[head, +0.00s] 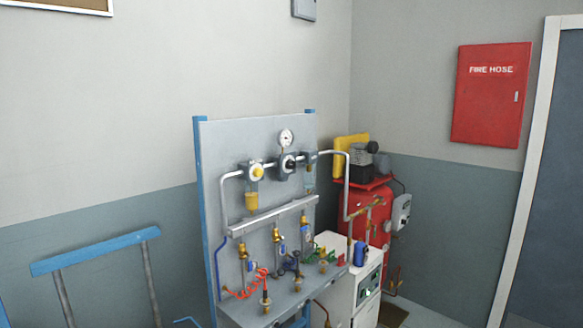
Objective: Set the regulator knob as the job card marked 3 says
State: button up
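A grey upright panel (275,186) on the blower bench carries an air line with several fittings. A round white-faced pressure gauge (286,138) stands above a grey unit with a dark round knob (290,165), which looks like the regulator knob. To its left is a unit with a yellow round front (257,171) and a yellow bowl (252,201) below it. The gauge reading and any knob marks are too small to read. I see no job card marked 3. My gripper is not in view.
Brass valves and coiled hoses (245,286) hang along the bench front. A white cabinet (367,290) and a red compressor tank (371,213) stand at the right. A blue-topped rail (95,251) stands at left. A red fire hose box (491,95) hangs on the right wall.

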aim_at(290, 164)
jog(key=u, duration=0.05)
jog(key=i, duration=0.9)
jog(key=z, duration=0.05)
